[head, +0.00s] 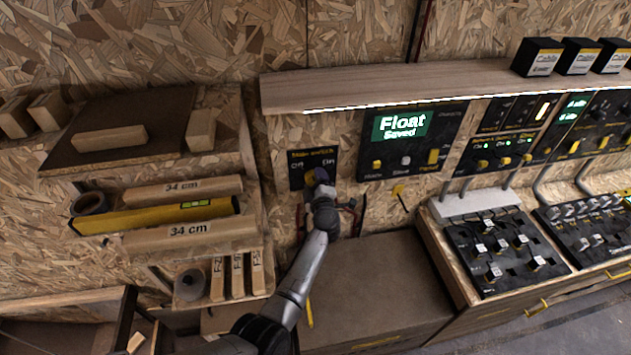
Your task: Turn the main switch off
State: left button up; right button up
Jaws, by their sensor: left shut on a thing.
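The main switch (310,178) is a yellow knob on a small black panel (312,157) on the chipboard wall, labelled "Main switch" with "Off" at left and "On" at right. My left gripper (318,184) is at the panel and shut on the knob. The gripper covers much of the knob, so which way it points cannot be told. My right gripper is not in view.
Right of the switch are lit control panels (500,152) under a wooden shelf (400,85). A shelf unit at left holds wood blocks marked "34 cm" (188,230) and a yellow level (150,215). A brown-topped cabinet (375,285) stands below the switch.

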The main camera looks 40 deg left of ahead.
pick_arm(q)
jog(key=n, duration=0.4)
jog(key=shift+b, duration=0.4)
jog(key=shift+n, duration=0.8)
jog(key=o, duration=0.9)
jog(key=shift+s+d+r, duration=0.1)
